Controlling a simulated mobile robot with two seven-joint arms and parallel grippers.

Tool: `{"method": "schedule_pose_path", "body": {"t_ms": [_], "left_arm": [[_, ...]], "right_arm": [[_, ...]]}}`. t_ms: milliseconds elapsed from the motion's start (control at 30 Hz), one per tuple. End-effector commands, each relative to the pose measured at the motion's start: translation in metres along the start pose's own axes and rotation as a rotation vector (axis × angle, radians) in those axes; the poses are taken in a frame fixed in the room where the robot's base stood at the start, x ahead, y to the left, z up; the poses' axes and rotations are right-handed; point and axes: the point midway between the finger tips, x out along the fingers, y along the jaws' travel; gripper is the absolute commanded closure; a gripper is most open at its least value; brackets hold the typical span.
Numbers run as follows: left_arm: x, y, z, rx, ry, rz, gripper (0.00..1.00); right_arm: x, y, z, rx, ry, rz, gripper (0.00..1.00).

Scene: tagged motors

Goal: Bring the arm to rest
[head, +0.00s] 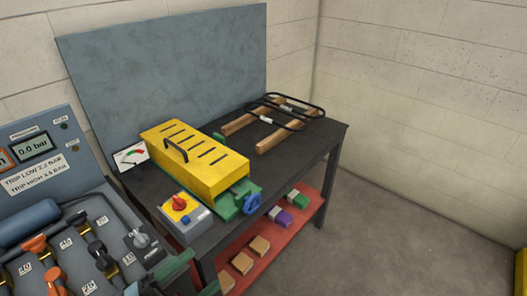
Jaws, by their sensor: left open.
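My left gripper (192,278) seems to show only as small green parts at the bottom edge, by the right corner of the grey panel unit. It is open, with nothing seen between its fingers. Most of it and its arm are cut off by the frame. My right gripper is not in view. The grey panel unit (40,146) at the left has a display reading 0.0 bar and a trip-pressure label. Orange and black handles, small tags and a dark blue cylinder (28,222) are on it.
A dark workbench (235,134) carries a yellow slotted cover (213,177) on a green base, a grey box with a red knob (180,205), and wooden bars with a black frame (285,112). A red lower shelf (262,265) holds several blocks.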

Motion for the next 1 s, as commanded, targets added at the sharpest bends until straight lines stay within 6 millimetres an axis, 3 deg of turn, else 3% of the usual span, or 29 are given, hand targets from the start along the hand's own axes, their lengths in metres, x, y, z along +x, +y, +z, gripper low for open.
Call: {"method": "schedule_pose_path", "body": {"t_ms": [100, 233, 367, 500, 700, 1000], "left_arm": [[-0.036, 0.036, 0.046, -0.308, -0.327, -0.091, 0.29], [-0.09, 0.094, 0.078, -0.6, -0.651, -0.129, 0.29], [-0.144, 0.155, 0.082, -0.844, -0.914, -0.127, 0.29], [-0.188, 0.207, 0.067, -1.04, -1.114, -0.106, 0.29], [-0.216, 0.241, 0.049, -1.175, -1.24, -0.084, 0.29], [-0.219, 0.244, 0.048, -1.187, -1.251, -0.081, 0.29]], "right_arm": [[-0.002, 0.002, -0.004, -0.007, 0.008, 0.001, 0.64], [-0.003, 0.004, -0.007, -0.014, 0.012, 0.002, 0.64], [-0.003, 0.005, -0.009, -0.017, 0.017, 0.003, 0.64], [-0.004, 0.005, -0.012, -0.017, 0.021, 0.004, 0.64], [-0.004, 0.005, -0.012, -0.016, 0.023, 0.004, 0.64], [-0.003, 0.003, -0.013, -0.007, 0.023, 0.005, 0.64]]}}
